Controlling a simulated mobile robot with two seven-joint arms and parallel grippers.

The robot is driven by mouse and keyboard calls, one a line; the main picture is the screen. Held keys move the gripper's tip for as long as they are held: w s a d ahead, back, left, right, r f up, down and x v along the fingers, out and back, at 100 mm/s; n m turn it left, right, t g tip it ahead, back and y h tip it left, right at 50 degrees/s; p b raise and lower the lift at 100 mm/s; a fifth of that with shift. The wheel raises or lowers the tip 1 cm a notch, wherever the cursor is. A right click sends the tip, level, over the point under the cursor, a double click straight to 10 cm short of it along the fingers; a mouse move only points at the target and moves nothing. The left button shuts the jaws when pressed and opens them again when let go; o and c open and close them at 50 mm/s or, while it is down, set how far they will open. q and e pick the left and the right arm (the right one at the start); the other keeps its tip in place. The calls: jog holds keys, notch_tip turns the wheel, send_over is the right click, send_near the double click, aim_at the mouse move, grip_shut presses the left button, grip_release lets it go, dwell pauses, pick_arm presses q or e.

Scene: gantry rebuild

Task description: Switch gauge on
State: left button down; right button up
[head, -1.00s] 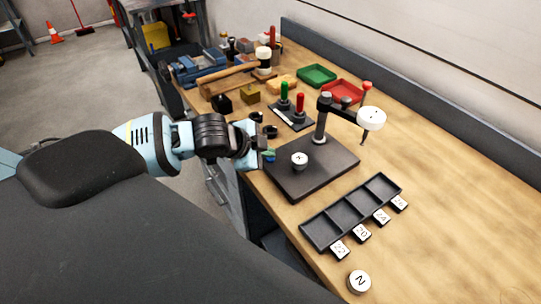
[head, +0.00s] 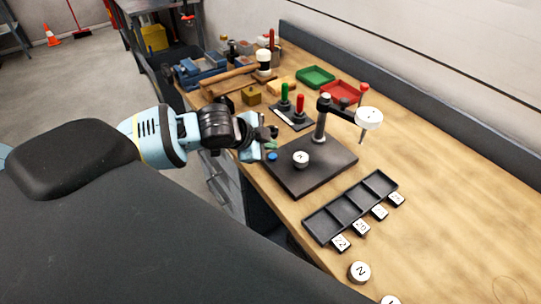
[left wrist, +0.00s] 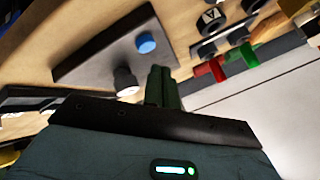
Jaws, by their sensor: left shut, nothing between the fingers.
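The gauge stands on a dark base plate (head: 312,172), with a post, an arm and a round white dial (head: 369,118). A blue button (head: 272,156) is at the plate's near left corner; it also shows in the left wrist view (left wrist: 146,43). A round white piece with a dark mark (head: 301,159) sits on the plate; a white round top (left wrist: 125,80) shows in the wrist view. My left gripper (head: 271,143) is shut and empty, by the plate's left edge close to the button; its fingers (left wrist: 162,88) appear apart from the button. My right gripper is out of view.
A divided black tray (head: 350,209) with several numbered tiles lies nearer. White round pieces (head: 360,271) lie at the bench's front. Behind the gauge are red and green levers (head: 292,108), a red tray (head: 341,91) and a green tray (head: 316,75). The right bench is clear.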

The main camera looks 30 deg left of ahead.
aim_at(269, 160)
pick_arm(q)
jog(key=shift+r, duration=2.15)
